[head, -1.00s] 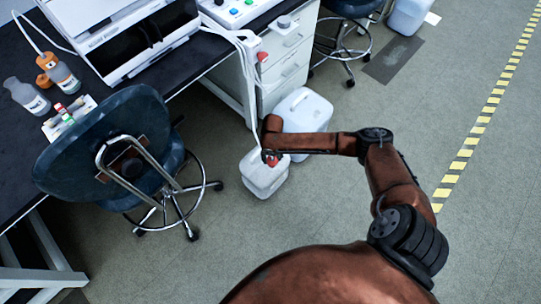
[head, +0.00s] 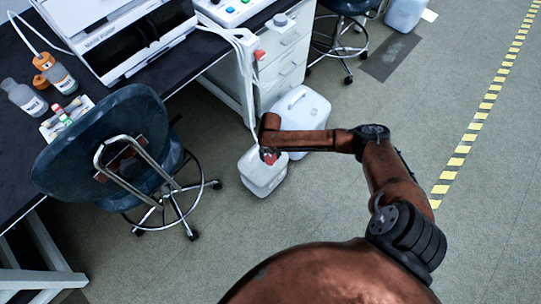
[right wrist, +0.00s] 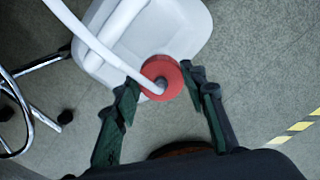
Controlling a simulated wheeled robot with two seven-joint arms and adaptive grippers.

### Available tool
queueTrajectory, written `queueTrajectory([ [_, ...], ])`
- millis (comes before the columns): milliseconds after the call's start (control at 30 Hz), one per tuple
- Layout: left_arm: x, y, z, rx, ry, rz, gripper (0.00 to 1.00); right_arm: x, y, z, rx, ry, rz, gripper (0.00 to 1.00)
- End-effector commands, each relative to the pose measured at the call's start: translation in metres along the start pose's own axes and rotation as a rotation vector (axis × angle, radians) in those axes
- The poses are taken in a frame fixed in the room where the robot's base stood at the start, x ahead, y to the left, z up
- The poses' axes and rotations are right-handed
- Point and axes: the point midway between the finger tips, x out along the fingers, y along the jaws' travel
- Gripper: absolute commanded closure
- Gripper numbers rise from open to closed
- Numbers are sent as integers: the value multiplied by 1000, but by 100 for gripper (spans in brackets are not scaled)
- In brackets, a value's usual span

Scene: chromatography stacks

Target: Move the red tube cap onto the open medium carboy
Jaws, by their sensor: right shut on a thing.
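The red tube cap (right wrist: 161,75) has a white tube running through it. My right gripper (right wrist: 163,92) is shut on the cap, one finger on each side. In the head view the cap (head: 270,157) shows just under my right gripper (head: 268,150), at the top of the nearer white carboy (head: 263,178). The white carboy also fills the top of the right wrist view (right wrist: 175,30), behind the cap. I cannot tell whether the cap is seated on its neck or just above it. The carboy's opening is hidden. My left gripper is not in view.
A second white carboy (head: 305,108) stands right behind, near the drawer cabinet (head: 288,60). A dark blue chair (head: 100,140) stands at the left, its wheeled base close to the nearer carboy. Bottles stand on the black bench. The floor at the right is clear.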

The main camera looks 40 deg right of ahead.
Motion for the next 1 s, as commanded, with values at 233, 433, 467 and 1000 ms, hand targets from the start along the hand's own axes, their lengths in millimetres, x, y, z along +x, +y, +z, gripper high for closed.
queueTrajectory([
  [233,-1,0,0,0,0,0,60,0,0,0,0,-1,0,86],
  [433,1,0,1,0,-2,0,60,2,0,0,0,0,0,86],
  [467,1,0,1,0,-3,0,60,3,0,0,0,0,0,86],
  [1000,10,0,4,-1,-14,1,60,20,0,0,0,0,-1,86],
])
